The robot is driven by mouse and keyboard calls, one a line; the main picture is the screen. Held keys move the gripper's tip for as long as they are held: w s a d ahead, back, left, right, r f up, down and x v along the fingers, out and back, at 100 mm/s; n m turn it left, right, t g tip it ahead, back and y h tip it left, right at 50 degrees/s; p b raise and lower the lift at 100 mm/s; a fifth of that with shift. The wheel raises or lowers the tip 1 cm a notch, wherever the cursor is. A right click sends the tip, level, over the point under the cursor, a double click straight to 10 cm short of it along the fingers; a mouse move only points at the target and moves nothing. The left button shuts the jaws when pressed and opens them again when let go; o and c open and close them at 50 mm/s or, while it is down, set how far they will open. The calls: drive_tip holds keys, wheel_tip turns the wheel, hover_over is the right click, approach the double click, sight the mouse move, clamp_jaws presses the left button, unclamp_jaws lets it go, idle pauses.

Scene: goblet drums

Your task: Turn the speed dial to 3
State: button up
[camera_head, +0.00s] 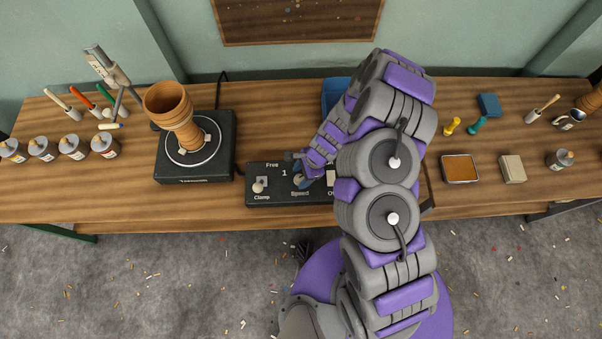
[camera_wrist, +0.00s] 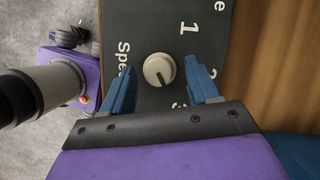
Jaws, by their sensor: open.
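The speed dial (camera_wrist: 158,70) is a round cream knob on a dark control panel (camera_wrist: 150,22) in the wrist view. The dark mark on its face points down and slightly right, roughly toward the partly hidden 3. The 1 is up and right of it, the 2 to the right, and "Speed" is partly covered at the left. My gripper (camera_wrist: 162,82) is open, its blue fingers on either side of the dial with visible gaps. In the head view, my gripper (camera_head: 306,174) is over the control box (camera_head: 275,197), and my arm hides the box's right part.
A turntable (camera_head: 212,172) bears a tilted clay goblet drum (camera_head: 172,108) left of the box. A small lever (camera_head: 260,186) stands by "Clamp". Jars and brushes are at the left. A tray (camera_head: 460,168) and a pale block (camera_head: 513,169) are right of my arm.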

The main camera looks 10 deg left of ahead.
drive_tip(key=p+v, duration=0.3)
drive_tip(key=v, duration=1.4)
drive_tip(key=shift+w, duration=0.15)
drive_tip(key=shift+r, duration=0.15)
